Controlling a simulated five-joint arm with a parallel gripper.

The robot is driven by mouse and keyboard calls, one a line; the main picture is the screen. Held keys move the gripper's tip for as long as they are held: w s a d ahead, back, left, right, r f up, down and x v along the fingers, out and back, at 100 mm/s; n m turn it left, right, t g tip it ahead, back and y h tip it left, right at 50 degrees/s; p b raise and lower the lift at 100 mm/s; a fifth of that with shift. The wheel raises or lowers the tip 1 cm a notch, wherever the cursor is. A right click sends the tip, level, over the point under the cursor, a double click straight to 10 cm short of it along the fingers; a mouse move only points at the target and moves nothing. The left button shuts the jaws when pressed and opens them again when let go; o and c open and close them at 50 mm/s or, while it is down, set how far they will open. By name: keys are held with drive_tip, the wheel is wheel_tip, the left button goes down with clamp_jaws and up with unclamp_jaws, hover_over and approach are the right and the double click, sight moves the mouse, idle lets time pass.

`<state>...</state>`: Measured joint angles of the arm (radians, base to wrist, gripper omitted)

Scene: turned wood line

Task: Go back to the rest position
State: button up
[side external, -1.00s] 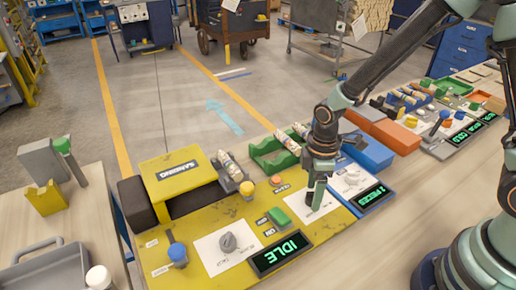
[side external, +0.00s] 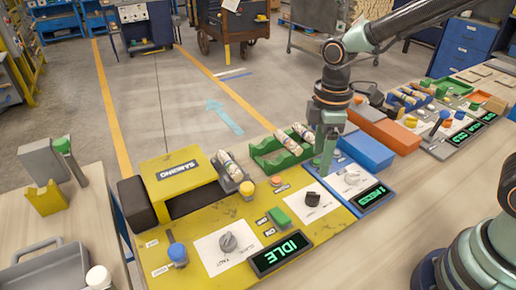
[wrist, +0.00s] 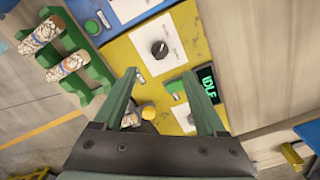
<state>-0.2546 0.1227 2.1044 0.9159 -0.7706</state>
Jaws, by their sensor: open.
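My gripper (side external: 324,170) hangs above the back edge of the yellow panel, beside the green rack, in the side external view. In the wrist view my gripper (wrist: 158,74) has its two green fingers spread wide apart with nothing between them. The black knob (side external: 312,199) on a white card stands clear of the fingers. It also shows in the wrist view (wrist: 160,48), beyond the fingertips. The yellow sanding panel (side external: 215,268) carries a display (side external: 281,253) reading IDLE.
A green rack (side external: 262,165) with patterned turned pieces stands behind the panel. A blue box (side external: 366,150) and a blue panel with a green display (side external: 370,200) are close on the right. A second table (side external: 85,215) with a grey tray stands at the left.

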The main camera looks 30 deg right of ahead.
drive_tip(key=s+d+r+m+t, duration=0.5)
drive_tip(key=d+r+m, duration=0.3)
drive_tip(key=r+m, duration=0.3)
drive_tip(key=shift+s+d+r+m+t, duration=0.15)
drive_tip(key=shift+d+m+t, duration=0.15)
drive_tip(key=shift+d+m, duration=0.1)
